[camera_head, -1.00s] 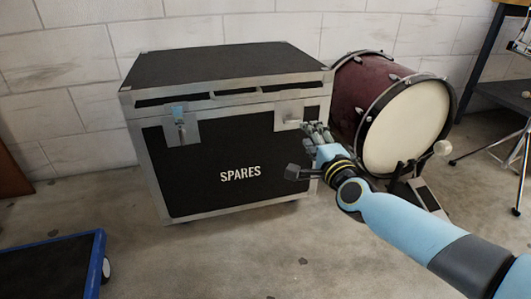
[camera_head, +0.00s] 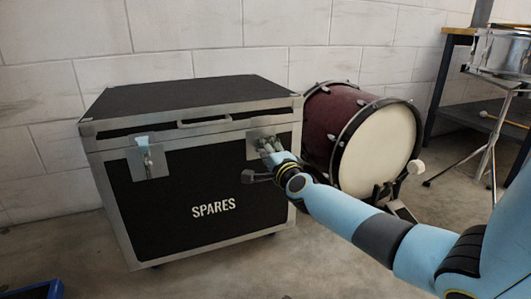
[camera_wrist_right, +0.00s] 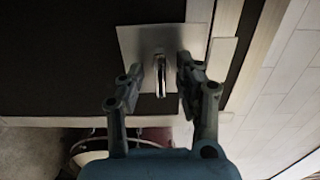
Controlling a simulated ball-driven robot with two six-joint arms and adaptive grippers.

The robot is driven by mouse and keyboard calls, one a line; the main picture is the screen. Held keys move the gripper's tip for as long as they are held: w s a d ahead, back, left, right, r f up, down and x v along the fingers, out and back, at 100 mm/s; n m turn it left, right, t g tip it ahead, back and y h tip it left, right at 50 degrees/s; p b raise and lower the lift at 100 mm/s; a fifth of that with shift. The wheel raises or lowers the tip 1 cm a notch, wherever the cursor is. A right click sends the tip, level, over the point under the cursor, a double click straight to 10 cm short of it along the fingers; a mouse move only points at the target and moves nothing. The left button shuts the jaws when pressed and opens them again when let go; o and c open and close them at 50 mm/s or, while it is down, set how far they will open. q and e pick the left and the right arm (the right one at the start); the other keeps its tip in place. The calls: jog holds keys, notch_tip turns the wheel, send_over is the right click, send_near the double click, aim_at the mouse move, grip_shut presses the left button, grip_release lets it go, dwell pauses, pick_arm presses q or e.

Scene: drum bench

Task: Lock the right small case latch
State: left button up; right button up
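The black case marked SPARES (camera_head: 215,180) stands on the floor with its lid down. Its right latch plate (camera_head: 254,151) is partly covered by my right gripper (camera_head: 268,147) in the head view. In the right wrist view, the latch's metal loop (camera_wrist_right: 160,76) stands out from the pale square plate (camera_wrist_right: 150,42). My right gripper (camera_wrist_right: 158,78) is open there, with one finger on each side of the loop. A gap shows beside the left finger; the right finger is closer, and contact cannot be told. The left latch (camera_head: 147,157) hangs on the case front. My left gripper is not in view.
A maroon bass drum (camera_head: 335,125) with its pedal stands just right of the case. A snare drum (camera_head: 505,52) on a stand is farther right. A blue-edged cart (camera_head: 50,290) shows at the lower left. Floor in front of the case is clear.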

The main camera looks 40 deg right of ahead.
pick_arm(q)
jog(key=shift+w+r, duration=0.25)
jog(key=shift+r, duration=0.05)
pick_arm(e)
jog(key=shift+w, duration=0.15)
grip_shut()
